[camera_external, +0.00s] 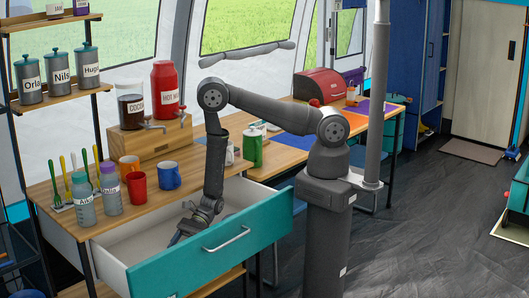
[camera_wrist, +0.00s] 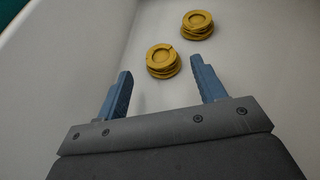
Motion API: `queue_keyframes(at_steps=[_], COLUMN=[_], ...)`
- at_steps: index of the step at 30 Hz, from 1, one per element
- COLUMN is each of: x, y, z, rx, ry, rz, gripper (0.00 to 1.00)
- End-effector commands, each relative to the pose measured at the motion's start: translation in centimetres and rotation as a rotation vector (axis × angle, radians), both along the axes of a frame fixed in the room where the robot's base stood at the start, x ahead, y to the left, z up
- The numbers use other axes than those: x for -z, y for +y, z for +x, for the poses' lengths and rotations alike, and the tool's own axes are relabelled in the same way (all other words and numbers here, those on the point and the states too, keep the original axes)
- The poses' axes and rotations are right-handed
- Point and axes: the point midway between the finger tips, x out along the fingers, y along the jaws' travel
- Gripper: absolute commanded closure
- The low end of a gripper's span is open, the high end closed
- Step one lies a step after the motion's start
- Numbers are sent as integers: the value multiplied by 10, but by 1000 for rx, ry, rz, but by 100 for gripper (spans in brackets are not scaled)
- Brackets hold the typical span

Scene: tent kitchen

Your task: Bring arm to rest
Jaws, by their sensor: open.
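My gripper (camera_external: 184,232) reaches down into an open drawer (camera_external: 215,252) with a teal front and white inside. In the wrist view my gripper (camera_wrist: 162,88) has its two blue fingers spread apart with nothing between them. Two small stacks of yellow round pieces lie on the white drawer floor beyond the fingertips: a nearer stack (camera_wrist: 163,61) and a farther stack (camera_wrist: 198,25). The stacks do not show clearly in the external view. My arm bends down over the drawer from above.
A red dispenser (camera_external: 166,88) stands on a wooden box. The drawer walls surround my gripper.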

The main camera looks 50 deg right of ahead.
Motion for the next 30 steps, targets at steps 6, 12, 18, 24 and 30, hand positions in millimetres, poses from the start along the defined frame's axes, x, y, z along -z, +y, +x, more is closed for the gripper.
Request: queue_keyframes(at_steps=[6, 12, 18, 24, 30], x=[-3, -3, 1, 15, 21], y=[-8, -8, 3, 35, 62], z=[2, 2, -2, -9, -13], rx=[0, 0, -4, -5, 0], ry=[1, 0, -1, -1, -2], rz=[0, 0, 0, 0, 2], gripper=[36, 36, 36, 36, 36])
